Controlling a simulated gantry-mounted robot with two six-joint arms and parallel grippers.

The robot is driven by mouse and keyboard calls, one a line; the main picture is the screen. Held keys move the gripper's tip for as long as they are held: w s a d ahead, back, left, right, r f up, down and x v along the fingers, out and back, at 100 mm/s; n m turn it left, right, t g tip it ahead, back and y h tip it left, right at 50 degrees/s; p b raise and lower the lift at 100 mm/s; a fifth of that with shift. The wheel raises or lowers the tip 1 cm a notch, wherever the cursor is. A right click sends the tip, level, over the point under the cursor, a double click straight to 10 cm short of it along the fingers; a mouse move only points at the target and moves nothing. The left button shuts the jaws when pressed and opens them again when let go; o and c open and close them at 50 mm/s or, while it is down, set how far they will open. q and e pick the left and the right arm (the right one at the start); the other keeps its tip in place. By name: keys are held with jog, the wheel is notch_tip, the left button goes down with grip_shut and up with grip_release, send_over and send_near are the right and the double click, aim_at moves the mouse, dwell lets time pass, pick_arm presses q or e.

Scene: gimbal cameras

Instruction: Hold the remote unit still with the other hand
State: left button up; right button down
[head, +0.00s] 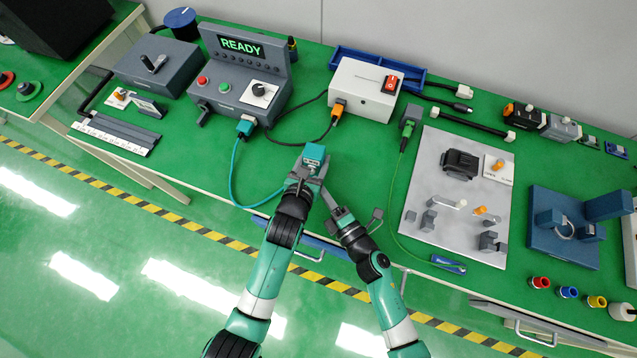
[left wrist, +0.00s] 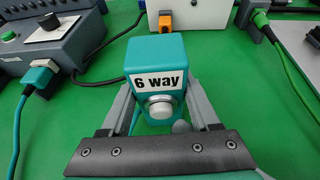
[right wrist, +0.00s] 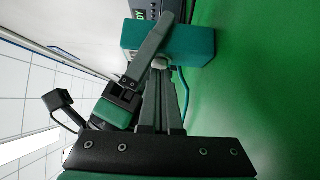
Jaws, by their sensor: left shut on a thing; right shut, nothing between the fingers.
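The remote unit is a teal box with a "6 way" label and a round grey knob (left wrist: 158,106). My left gripper (head: 306,171) is shut on the remote unit (head: 314,152), with one finger on either side of it in the left wrist view (left wrist: 160,92). My right gripper (head: 326,193) is shut and empty, just below and right of the left one in the head view. In the right wrist view its closed fingertips (right wrist: 159,72) lie close to the knob side of the teal box (right wrist: 190,44); I cannot tell whether they touch.
A teal cable (head: 232,175) loops from the console (head: 240,75), which reads "READY". A white box (head: 362,92) with a red switch stands behind. A grey plate (head: 455,215) with parts lies to the right. Green bench top is clear around the remote unit.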

jog(key=shift+w+a, duration=0.1)
jog(key=shift+w, duration=0.15)
